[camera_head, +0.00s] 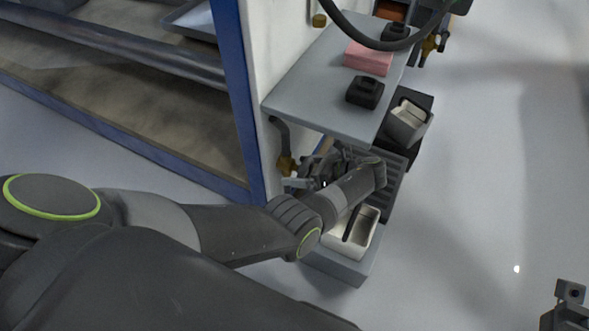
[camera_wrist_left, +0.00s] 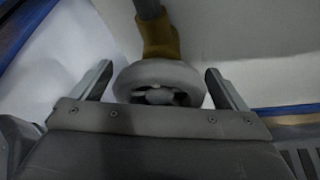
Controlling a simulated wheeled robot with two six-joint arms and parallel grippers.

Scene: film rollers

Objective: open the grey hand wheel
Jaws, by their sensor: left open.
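The grey hand wheel (camera_wrist_left: 158,82) shows in the left wrist view, round with openings around its hub, on a brass valve body (camera_wrist_left: 158,38) under a grey pipe. My left gripper (camera_wrist_left: 160,85) is open, with one finger on each side of the wheel and a gap between each finger and the rim. In the head view my left gripper (camera_head: 300,182) is below the grey shelf, beside the brass valve (camera_head: 286,164); the wheel is mostly hidden there. Part of what seems to be my right gripper (camera_head: 570,308) shows at the bottom right corner; its jaws are unclear.
The grey shelf (camera_head: 310,95) overhangs my left wrist and holds a pink block (camera_head: 368,58) and a black device (camera_head: 365,92). A light bin (camera_head: 368,222) sits below my forearm. A blue post (camera_head: 238,90) stands left.

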